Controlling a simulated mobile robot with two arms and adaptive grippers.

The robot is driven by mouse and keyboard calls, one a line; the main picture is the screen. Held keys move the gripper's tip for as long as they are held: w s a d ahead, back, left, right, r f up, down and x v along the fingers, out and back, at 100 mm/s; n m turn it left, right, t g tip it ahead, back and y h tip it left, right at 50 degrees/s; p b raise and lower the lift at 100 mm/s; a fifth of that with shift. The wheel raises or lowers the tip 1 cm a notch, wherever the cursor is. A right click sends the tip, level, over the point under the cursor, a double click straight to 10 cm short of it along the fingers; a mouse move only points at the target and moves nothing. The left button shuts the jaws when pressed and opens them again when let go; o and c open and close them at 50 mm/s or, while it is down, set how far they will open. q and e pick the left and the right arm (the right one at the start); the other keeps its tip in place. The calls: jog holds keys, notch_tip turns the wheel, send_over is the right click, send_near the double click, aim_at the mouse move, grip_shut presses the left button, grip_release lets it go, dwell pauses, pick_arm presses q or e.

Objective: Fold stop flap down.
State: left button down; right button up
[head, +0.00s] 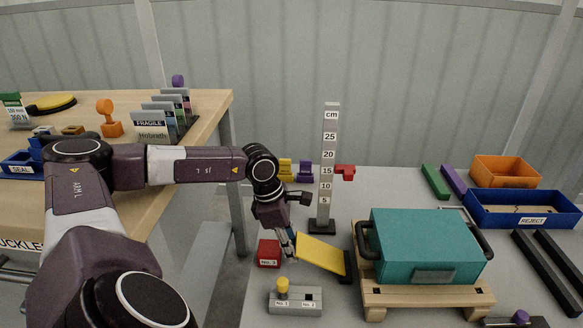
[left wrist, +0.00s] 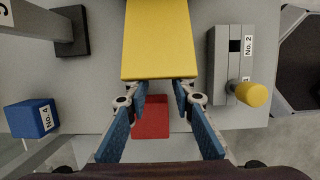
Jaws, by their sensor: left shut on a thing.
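The stop flap is a yellow plate (head: 320,254) beside the wooden pallet, with a black block (head: 350,266) at its right end. In the head view it looks slightly tilted, its left end nearer my gripper. My left gripper (head: 291,243) is at that left end, shut on the flap's edge. In the left wrist view the flap (left wrist: 159,38) runs away from between the blue-padded fingertips (left wrist: 160,90). How deep the grip is cannot be told. My right gripper is not in view.
A teal case (head: 425,240) sits on the pallet (head: 425,297) to the right. A red No. 3 block (head: 268,254) and a grey box with a yellow knob (head: 296,301) are close to my gripper. A ruler post (head: 327,165) stands behind. A blue No. 4 block (left wrist: 31,119) shows in the wrist view.

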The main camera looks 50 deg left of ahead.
pick_arm(q)
jog(key=shift+s+d+f, duration=0.15)
jog(key=shift+d+f, duration=0.2)
jog(key=shift+d, duration=0.05)
jog(key=c, duration=1.8)
grip_release()
jog(key=shift+o, duration=0.9)
jog(key=shift+w, duration=0.3)
jog(key=shift+a+r, duration=0.25)
jog(key=shift+r, duration=0.15)
jog(key=v, duration=1.1)
jog(key=shift+r, duration=0.2)
